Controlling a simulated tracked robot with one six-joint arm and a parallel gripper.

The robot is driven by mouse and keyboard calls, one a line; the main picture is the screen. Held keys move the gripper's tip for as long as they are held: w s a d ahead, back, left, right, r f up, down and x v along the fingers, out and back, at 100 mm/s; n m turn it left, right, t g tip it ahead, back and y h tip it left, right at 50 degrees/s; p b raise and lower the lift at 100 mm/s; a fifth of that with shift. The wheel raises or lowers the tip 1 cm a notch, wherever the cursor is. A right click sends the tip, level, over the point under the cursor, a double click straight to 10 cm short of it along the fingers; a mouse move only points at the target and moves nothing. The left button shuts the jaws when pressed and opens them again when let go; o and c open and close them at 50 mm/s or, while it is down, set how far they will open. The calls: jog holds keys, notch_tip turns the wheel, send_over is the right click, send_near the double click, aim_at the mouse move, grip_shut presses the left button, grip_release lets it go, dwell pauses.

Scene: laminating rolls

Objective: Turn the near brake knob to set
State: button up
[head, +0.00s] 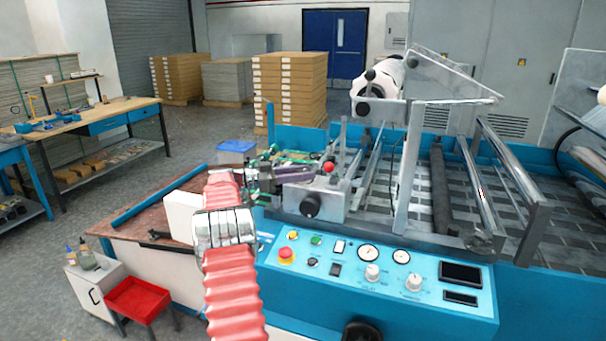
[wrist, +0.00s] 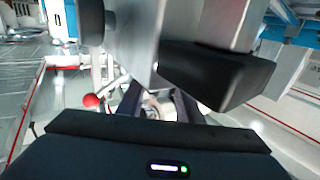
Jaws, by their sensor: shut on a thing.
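My gripper (head: 283,175) reaches in from the left over the near left end of the blue machine (head: 400,275). A black round knob (head: 310,205) is on the front of a silver block, just below and right of my gripper. In the wrist view my dark fingers (wrist: 159,108) close around a small pale part, mostly hidden, that I cannot identify. A red ball (wrist: 91,100) is left of the fingers; it also shows in the head view (head: 328,167). I cannot tell which part is the near brake knob or how it is turned.
A silver block (wrist: 130,40) and a black block (wrist: 215,75) stand close to my fingers in the wrist view. The control panel holds a red button (head: 286,254), dials and switches. Metal rollers (head: 510,170) lie right. A red bin (head: 137,298) stands at lower left.

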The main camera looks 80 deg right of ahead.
dwell(0.3)
jog(key=o, duration=1)
jog(key=shift+o, duration=0.2)
jog(key=v, duration=1.3)
jog(key=shift+w+a, duration=0.2)
jog(key=shift+w, duration=0.15)
